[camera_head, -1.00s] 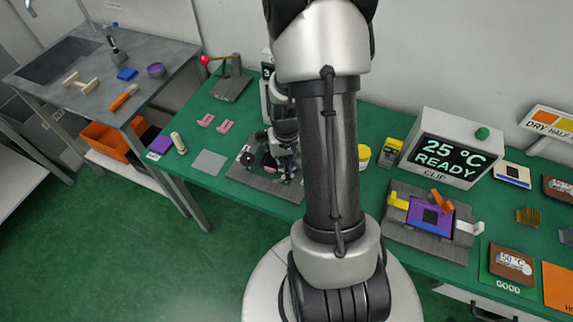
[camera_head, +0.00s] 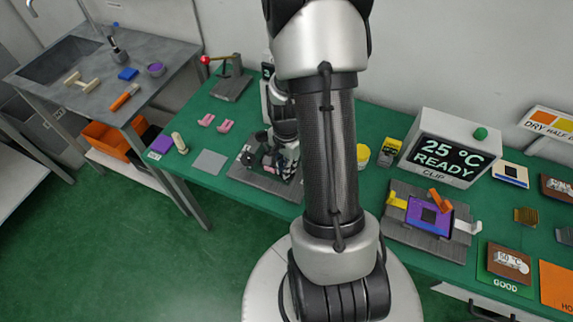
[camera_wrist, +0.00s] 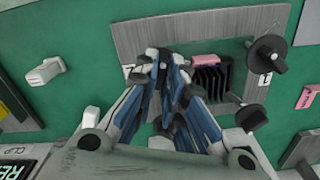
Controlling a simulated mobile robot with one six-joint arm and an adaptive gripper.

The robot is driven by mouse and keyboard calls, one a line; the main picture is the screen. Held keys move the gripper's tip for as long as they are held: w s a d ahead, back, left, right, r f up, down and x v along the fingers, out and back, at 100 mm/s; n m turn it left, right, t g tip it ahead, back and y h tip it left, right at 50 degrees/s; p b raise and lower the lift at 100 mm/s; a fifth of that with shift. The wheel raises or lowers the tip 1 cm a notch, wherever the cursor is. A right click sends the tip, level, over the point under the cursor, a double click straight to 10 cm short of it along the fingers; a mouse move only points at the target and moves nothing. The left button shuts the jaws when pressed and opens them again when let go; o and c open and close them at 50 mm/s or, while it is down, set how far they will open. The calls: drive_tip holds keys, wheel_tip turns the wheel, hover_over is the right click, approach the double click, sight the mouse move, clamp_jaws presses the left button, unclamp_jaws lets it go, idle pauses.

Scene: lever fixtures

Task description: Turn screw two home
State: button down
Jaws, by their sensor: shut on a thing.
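The grey fixture plate (camera_wrist: 190,22) lies under my gripper; it also shows in the head view (camera_head: 258,180). It bears a black finned block (camera_wrist: 210,78) with a pink pad (camera_wrist: 205,60) at its top. My gripper (camera_wrist: 172,62) is shut at the plate's left side, by a pale label. What it grips, apparently screw two, is hidden between its fingers. A black-knobbed screw (camera_wrist: 267,54) stands at the plate's right side, by another pale label. In the head view my gripper (camera_head: 280,165) is low over the plate, partly covered by my arm.
Another black knob (camera_wrist: 251,117) is close to my right finger. A clip fixture (camera_head: 400,235) and display box (camera_head: 450,150) stand right.

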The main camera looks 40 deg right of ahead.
drive_tip(key=m, duration=0.4)
drive_tip(key=shift+m, duration=0.3)
idle(0.4)
drive_tip(key=c, duration=1.7)
unclamp_jaws()
wheel_tip(320, 180, up, 12)
